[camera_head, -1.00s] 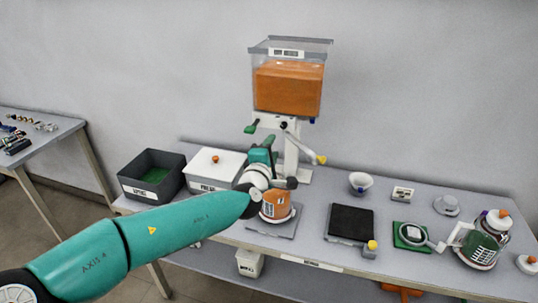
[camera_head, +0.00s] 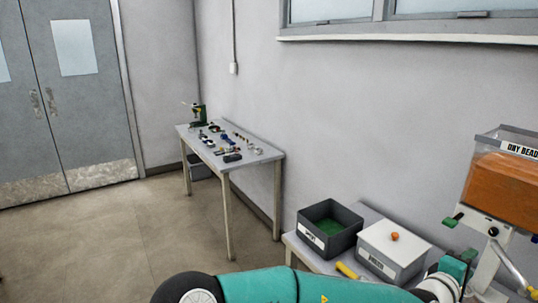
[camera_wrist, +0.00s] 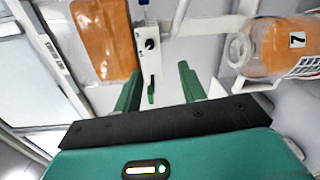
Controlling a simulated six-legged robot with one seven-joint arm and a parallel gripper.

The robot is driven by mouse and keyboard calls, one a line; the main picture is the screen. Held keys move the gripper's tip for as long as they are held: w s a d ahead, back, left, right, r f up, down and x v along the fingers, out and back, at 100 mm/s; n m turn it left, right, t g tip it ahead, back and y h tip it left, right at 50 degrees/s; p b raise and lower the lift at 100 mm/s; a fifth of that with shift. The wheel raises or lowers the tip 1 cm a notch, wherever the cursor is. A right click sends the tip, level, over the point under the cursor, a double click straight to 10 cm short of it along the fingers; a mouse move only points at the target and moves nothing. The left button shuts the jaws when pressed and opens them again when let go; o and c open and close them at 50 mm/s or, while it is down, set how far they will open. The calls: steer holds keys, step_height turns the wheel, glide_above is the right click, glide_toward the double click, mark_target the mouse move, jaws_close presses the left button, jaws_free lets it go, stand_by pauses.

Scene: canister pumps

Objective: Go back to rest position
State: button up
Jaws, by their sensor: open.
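My gripper (camera_wrist: 160,88) is open in the wrist view, with two green fingers apart and nothing between them. In the head view my gripper (camera_head: 462,268) is at the lower right, beside the dispenser, and its fingertips are hard to make out. The dispenser hopper (camera_wrist: 102,38) with orange contents is beyond the fingers at the upper left of the wrist view, and it is cut off at the right edge of the head view (camera_head: 505,188). A clear canister (camera_wrist: 282,47) with orange contents and a "7" label lies to the right of the fingers, apart from them.
An open dark bin (camera_head: 330,230) and a white lidded box (camera_head: 393,250) stand on the near bench. A side table (camera_head: 262,155) with several small parts stands by the wall. Grey double doors (camera_head: 68,90) are at the left. The floor (camera_head: 160,220) between is clear.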

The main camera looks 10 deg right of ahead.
step_height(320, 180, down, 16)
steer(key=s+a+m+g+y, duration=0.2)
steer(key=a+m+g+y, duration=0.15)
steer(key=y, duration=0.25)
steer(key=w+a+f+m+y, duration=0.25)
steer(key=a+f+y, duration=0.35)
steer(key=a, duration=0.4)
steer(key=a+r+t+y, duration=0.1)
steer(key=a+r+y, duration=0.1)
steer(key=a+r, duration=0.35)
steer(key=a+r+t+y, duration=0.1)
steer(key=a+r+y, duration=0.15)
steer(key=a, duration=0.55)
steer(key=s+a+r, duration=0.4)
steer(key=r, duration=0.3)
steer(key=s+a+r, duration=0.4)
steer(key=a+r, duration=0.1)
steer(key=r, duration=0.3)
steer(key=shift+s+r, duration=0.2)
steer(key=shift+s, duration=0.15)
